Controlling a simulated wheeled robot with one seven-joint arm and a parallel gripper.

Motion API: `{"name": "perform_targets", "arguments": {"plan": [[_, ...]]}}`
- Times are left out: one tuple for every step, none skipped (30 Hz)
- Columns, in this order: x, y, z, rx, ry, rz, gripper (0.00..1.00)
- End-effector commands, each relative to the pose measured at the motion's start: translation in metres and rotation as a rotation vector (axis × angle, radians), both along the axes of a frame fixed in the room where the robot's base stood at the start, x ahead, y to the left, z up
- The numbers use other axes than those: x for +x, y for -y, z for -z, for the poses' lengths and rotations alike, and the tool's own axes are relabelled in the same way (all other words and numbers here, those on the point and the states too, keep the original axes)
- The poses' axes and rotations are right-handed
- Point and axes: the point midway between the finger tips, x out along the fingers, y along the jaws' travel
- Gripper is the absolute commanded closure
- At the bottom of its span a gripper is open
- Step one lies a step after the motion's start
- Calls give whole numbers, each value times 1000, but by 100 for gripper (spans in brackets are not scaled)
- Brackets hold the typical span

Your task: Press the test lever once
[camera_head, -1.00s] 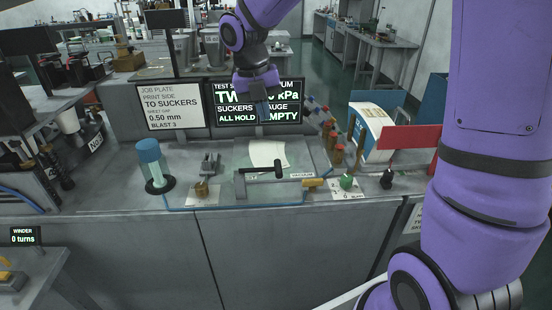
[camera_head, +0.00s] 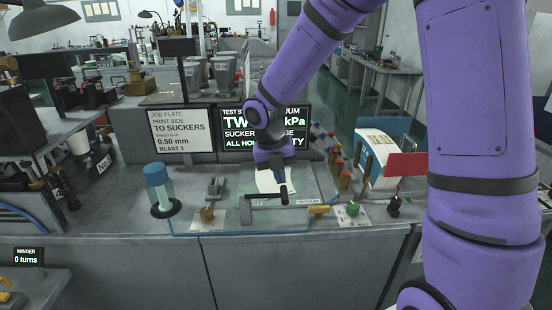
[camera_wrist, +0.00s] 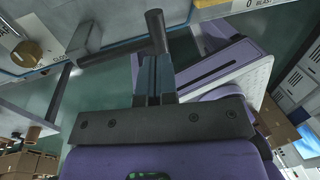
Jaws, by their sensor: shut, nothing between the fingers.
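The test lever, a dark bar with a black cross handle (camera_head: 284,194), stands over the front middle of the grey bench (camera_head: 228,220). In the wrist view, its black handle (camera_wrist: 156,33) crosses the upper middle, on the end of a dark arm. My gripper (camera_head: 279,180) is shut and empty, pointing down close above the handle. In the wrist view its fingertips (camera_wrist: 153,60) are just at the handle's lower end. I cannot tell whether they touch. A white sheet (camera_head: 268,180) lies behind the lever, partly hidden by my gripper.
A blue-capped cylinder (camera_head: 157,190) and a brass knob (camera_head: 207,214) stand left of the lever. An orange handle (camera_head: 319,209), a green knob (camera_head: 352,208) and several brown-topped posts (camera_head: 344,181) are to the right. Two display panels (camera_head: 180,131) stand behind, one partly covered by my arm.

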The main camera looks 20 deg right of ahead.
Motion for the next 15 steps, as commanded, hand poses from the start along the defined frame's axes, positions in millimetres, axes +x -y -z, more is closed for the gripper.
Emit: {"name": "perform_targets", "arguments": {"plan": [[-1,1,8,1,-3,0,100],[-1,2,12,0,-3,1,100],[-1,2,16,1,-2,-1,100],[-1,3,19,0,-1,-1,100],[-2,3,22,0,-1,-1,100],[-2,4,25,0,-1,-1,100],[-2,5,27,0,-1,-1,100],[-2,5,29,0,-1,-1,100],[-2,5,31,1,-1,0,100],[-2,6,31,1,0,0,100],[-2,6,32,1,0,0,100],[-2,6,32,1,0,0,100],[-2,6,33,1,1,1,100],[-2,6,33,1,1,1,100],[-2,6,33,1,1,1,100]]}}
